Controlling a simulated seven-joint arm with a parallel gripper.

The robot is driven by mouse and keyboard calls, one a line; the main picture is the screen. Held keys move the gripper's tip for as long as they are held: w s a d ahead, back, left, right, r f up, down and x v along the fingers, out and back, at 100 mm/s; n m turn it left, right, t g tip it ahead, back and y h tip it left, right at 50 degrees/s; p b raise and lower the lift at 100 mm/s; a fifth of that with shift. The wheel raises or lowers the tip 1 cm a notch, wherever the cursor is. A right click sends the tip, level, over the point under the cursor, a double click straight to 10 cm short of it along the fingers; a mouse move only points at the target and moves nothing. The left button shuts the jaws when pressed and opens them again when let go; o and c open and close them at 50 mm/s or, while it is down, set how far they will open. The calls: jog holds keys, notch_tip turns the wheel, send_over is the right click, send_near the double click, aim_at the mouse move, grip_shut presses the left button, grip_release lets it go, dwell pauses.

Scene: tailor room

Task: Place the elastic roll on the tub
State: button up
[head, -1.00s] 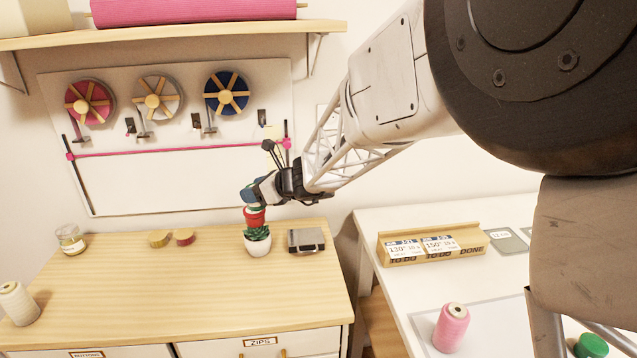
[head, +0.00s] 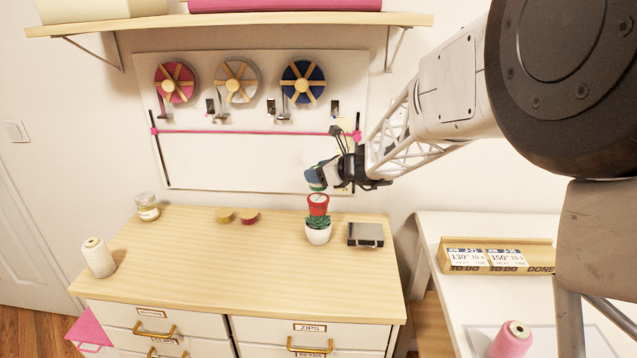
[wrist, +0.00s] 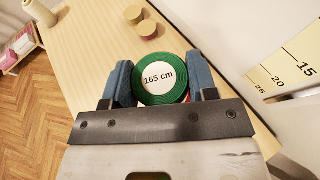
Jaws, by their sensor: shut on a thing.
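My gripper (head: 316,180) is shut on a green roll (wrist: 161,84) with a white round face reading "165 cm". In the wrist view it sits between the two blue fingers. In the head view only a green sliver shows at the fingertips. Below, a red round container (head: 318,206) with a pale top appears just above or behind a potted plant (head: 317,234); I cannot tell which. A small gap shows between the green roll and the red container. A red edge peeks out beside the green roll in the wrist view.
The plant stands on a wooden-topped drawer unit (head: 180,245). A dark metal box (head: 366,235) is right of it. Yellow (head: 224,216) and red (head: 249,217) small discs, a glass jar (head: 147,207) and a cream spool (head: 98,257) stand left. A pegboard (head: 240,160) rises behind.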

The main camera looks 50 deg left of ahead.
jog(key=shift+f, duration=1.65)
jog(key=shift+f, duration=0.1)
jog(key=o, duration=0.9)
jog(key=shift+w+d+r, duration=0.1)
jog(key=shift+d+r, duration=0.3)
jog(key=shift+d, duration=0.15)
jog(key=v, duration=1)
jog(key=shift+d, duration=0.4)
jog(key=shift+w+r, duration=0.15)
